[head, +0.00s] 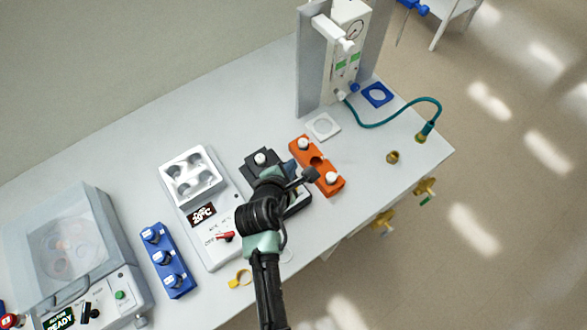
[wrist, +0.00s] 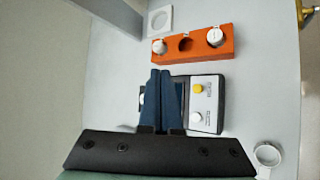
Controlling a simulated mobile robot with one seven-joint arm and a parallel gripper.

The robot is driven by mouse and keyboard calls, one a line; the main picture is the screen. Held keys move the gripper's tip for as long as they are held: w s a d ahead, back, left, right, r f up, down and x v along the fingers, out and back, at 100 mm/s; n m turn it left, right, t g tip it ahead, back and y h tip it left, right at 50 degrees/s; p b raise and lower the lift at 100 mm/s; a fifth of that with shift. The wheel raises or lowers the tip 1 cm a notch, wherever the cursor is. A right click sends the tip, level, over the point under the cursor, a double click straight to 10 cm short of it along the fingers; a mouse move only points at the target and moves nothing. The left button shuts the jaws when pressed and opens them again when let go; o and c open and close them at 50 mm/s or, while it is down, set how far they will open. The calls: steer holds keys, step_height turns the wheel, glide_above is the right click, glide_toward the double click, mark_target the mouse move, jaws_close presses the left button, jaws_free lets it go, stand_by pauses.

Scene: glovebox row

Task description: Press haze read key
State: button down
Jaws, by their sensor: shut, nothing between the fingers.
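The meter is a dark unit (head: 262,158) near the middle of the bench in the head view, partly covered by my arm. In the wrist view its white panel (wrist: 206,104) carries a yellow round key (wrist: 198,89) and a white round key (wrist: 196,118). Their small labels are not readable, so I cannot tell which is the haze read key. My gripper (wrist: 164,73) is shut and empty. Its dark blue fingers appear over the meter, left of both keys in the wrist view. Contact cannot be told.
An orange rack (wrist: 223,51) with two white-capped vials and an empty middle hole stands beside the meter. A heating block (head: 190,172) with a red switch, a blue vial rack (head: 167,262) and a lidded machine (head: 75,250) are to the left. The bench's right end is mostly clear.

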steer(key=shift+s+r+n+g+p, duration=0.3)
steer(key=shift+s+n+p, duration=0.15)
steer(key=shift+p, duration=0.35)
steer(key=shift+d, duration=0.1)
steer(key=shift+f, duration=0.2)
step_height(320, 180, down, 8)
steer(key=b, duration=0.8)
steer(key=shift+f+b, duration=0.25)
steer(key=shift+b, duration=0.15)
stand_by(1.0)
steer(key=shift+f, duration=0.4)
